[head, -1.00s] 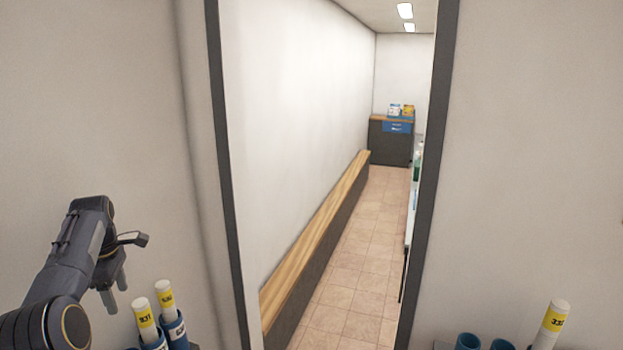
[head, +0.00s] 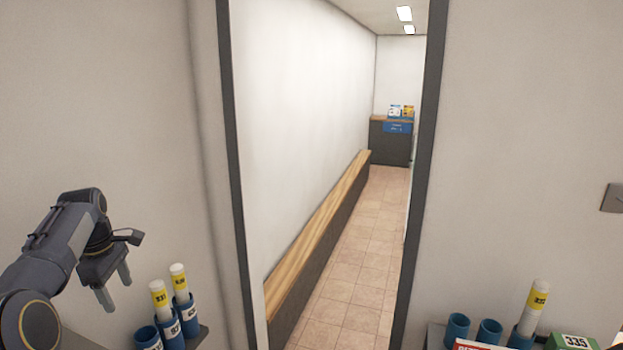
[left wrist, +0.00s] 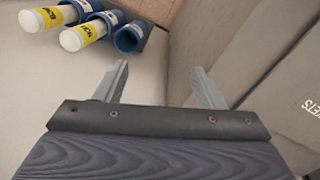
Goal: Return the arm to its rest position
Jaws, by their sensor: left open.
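My left arm comes in from the left in the head view, bent at the elbow. Its gripper (head: 115,287) is open and empty, with the fingers pointing down, apart from the tubes to its right. The left wrist view shows the two fingers (left wrist: 162,85) spread with nothing between them. My right arm and gripper are not in view.
White tubes with yellow labels (head: 160,298) stand in blue holders (head: 168,328) right of my left gripper. More blue holders (head: 458,328) and a labelled tube (head: 536,300) are at lower right, beside a green box (head: 573,341) marked 335. A doorway opens onto a corridor with a wooden-topped ledge (head: 318,225).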

